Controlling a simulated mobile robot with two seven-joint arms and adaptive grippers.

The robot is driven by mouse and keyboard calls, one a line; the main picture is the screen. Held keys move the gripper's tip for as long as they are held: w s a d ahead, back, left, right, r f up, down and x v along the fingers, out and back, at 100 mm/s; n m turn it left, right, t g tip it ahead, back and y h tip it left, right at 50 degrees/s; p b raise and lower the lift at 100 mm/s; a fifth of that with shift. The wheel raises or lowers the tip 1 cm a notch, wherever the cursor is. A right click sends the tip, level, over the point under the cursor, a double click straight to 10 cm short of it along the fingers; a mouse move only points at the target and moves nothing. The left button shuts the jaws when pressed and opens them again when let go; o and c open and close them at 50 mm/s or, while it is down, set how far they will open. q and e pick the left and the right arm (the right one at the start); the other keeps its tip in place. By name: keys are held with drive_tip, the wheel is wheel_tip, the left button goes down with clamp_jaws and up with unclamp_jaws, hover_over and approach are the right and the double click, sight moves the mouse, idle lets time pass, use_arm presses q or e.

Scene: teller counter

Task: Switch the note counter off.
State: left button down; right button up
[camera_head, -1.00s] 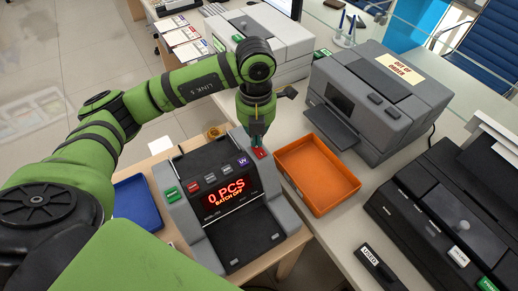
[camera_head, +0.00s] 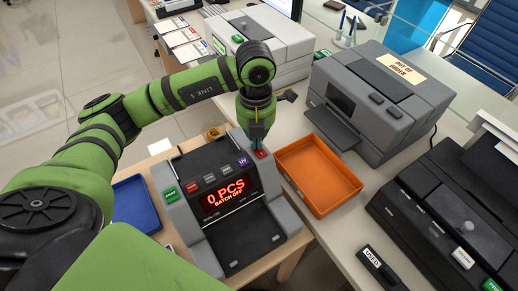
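The note counter (camera_head: 236,231) is a grey and black machine on the counter, in the lower middle of the head view. Its red lit display (camera_head: 226,191) reads "0 PCS" and "BATCH OFF". A green button (camera_head: 170,194) sits at its left, and a small red switch (camera_head: 262,154) at its upper right corner. My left gripper (camera_head: 257,146) points down at the red switch, its fingertips at or just above it. Whether they touch it, and whether the fingers are open or shut, I cannot tell. My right gripper does not show.
An orange tray (camera_head: 361,186) stands right of the note counter, a blue tray (camera_head: 138,213) left. A grey machine labelled "OUT OF ORDER" (camera_head: 400,67) is behind. A black machine (camera_head: 425,215) stands at right, near a "USED" block (camera_head: 381,268).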

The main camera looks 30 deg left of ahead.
use_arm(q)
drive_tip(key=shift+s+f, duration=0.1)
drive_tip(key=shift+r+p, duration=0.65)
drive_tip(key=shift+r, duration=0.2)
drive_tip(key=shift+r+p, duration=1.6)
drive_tip(key=shift+r, duration=1.1)
drive_tip(key=shift+f, duration=0.1)
